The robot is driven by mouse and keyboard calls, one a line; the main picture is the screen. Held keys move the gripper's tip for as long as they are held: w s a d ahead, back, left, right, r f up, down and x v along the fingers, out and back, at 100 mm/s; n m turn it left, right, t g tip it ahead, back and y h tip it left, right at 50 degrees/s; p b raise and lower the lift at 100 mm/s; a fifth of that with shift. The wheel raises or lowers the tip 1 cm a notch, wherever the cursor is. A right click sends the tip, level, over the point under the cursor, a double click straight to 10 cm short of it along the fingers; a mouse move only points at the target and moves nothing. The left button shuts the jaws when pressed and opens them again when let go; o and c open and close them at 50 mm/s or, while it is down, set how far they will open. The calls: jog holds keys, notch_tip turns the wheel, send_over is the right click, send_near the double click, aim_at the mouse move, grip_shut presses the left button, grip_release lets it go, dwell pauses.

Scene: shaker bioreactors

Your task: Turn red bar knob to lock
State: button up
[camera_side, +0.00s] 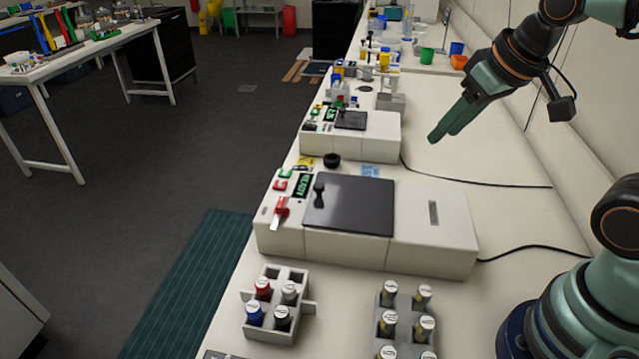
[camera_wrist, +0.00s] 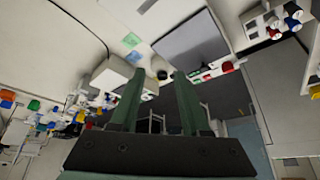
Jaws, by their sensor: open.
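The red bar knob (camera_side: 281,206) is on the left end of the nearer white shaker (camera_side: 430,235), beside its dark lid (camera_side: 355,205). A pale tip shows at its lower end. In the wrist view a red part (camera_wrist: 228,66), which looks like the knob, shows right of the lid (camera_wrist: 192,48). My gripper (camera_side: 440,136) is open and empty, high above the bench at the upper right, well apart from the knob. In the wrist view its two green fingers (camera_wrist: 155,78) stand apart with nothing between them.
A green display (camera_side: 302,185), small red and green buttons and a black lid handle (camera_side: 319,194) are close to the knob. A smaller shaker (camera_side: 375,140) stands behind. Vial racks (camera_side: 309,307) stand in front. Cables cross the bench at right.

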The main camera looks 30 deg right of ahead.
jog(key=w+a+r+m+g, duration=0.1)
jog(key=w+a+r+m, duration=0.15)
jog(key=w+a, duration=0.2)
jog(key=m+g, duration=0.4)
jog(key=m, duration=0.2)
send_over(281, 202)
notch_tip(281, 202, down, 6)
notch_tip(281, 202, down, 12)
grip_shut()
